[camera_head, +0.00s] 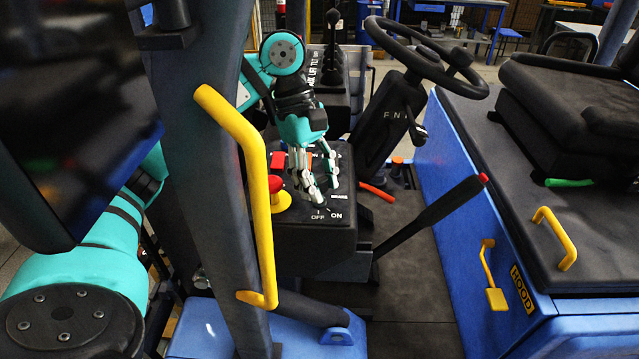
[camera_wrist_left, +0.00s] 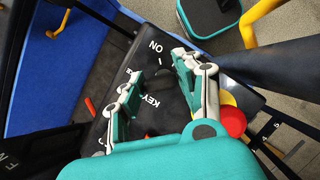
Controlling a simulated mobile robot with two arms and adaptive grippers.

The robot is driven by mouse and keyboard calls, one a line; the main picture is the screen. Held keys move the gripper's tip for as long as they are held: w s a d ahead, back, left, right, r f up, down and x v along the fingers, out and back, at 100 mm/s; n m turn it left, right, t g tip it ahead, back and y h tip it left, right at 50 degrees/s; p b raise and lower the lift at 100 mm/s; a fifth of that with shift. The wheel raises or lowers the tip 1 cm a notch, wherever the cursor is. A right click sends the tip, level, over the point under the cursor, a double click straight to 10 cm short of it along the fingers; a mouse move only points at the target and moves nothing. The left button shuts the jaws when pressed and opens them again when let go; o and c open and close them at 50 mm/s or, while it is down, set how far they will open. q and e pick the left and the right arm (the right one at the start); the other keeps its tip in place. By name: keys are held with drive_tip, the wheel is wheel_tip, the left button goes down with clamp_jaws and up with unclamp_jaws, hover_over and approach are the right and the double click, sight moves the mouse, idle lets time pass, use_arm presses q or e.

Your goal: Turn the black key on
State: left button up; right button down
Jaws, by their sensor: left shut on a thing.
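My left gripper (camera_head: 318,185) reaches down onto the black control panel (camera_head: 300,238) from above, close to the printed OFF and ON labels. In the head view the fingers hide the key. My right gripper is in neither view.
A red mushroom button (camera_head: 276,184) on a yellow base sits close left of the fingers. A blue post with a yellow grab handle (camera_head: 258,190) stands in front. A red-tipped lever (camera_head: 430,216) and a steering wheel (camera_head: 425,52) are to the right.

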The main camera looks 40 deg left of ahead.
use_arm(q)
drive_tip(key=shift+r+m, duration=0.1)
drive_tip(key=shift+m, duration=0.2)
drive_tip(key=o, duration=1.1)
drive_tip(key=shift+o, duration=0.2)
drive_tip(key=v, duration=1.2)
drive_tip(key=shift+w, duration=0.1)
